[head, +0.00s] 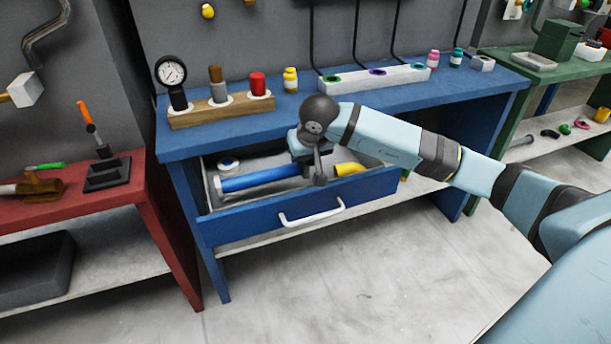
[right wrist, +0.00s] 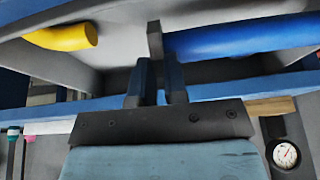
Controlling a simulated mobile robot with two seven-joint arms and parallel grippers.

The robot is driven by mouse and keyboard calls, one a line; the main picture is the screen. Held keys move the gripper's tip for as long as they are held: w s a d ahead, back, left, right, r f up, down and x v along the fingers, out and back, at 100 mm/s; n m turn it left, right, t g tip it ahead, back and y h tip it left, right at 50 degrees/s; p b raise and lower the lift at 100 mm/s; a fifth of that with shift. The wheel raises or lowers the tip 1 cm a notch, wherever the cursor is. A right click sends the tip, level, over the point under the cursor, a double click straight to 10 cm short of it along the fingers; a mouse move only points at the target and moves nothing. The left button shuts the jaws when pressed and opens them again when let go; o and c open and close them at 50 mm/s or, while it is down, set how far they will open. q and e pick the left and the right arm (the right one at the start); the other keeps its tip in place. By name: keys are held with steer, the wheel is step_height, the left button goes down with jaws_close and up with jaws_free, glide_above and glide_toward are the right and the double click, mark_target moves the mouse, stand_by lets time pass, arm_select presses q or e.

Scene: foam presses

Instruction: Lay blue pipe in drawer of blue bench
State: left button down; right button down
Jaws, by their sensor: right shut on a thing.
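The blue pipe (head: 262,178) lies lengthwise inside the open drawer (head: 252,222) of the blue bench (head: 340,106), left of my right gripper. My right gripper (head: 312,168) reaches down into the drawer. Its fingers (right wrist: 155,85) are shut on a short grey piece at the end of the blue pipe, which also shows in the right wrist view (right wrist: 240,38). I cannot tell whether the pipe rests fully on the drawer floor. My left gripper is not in view.
A yellow pipe (head: 350,169) lies in the drawer right of my gripper. A white round item (head: 228,165) sits at the drawer's back left. The bench top holds a wooden block (head: 222,112) and a white rack (head: 374,78). A red bench (head: 75,211) stands to the left.

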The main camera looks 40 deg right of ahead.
mark_target(306, 173)
step_height(306, 173, down, 4)
steer(key=shift+f+b, duration=0.15)
steer(key=shift+b, duration=0.3)
steer(key=shift+f, duration=0.2)
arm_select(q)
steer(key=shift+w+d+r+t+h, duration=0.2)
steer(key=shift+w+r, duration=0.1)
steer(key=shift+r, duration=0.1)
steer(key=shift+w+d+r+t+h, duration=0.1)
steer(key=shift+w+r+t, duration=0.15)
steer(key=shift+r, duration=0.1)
arm_select(e)
steer(key=c, duration=1.2)
jaws_free()
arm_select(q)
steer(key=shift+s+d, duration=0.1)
arm_select(e)
steer(key=shift+o, duration=0.2)
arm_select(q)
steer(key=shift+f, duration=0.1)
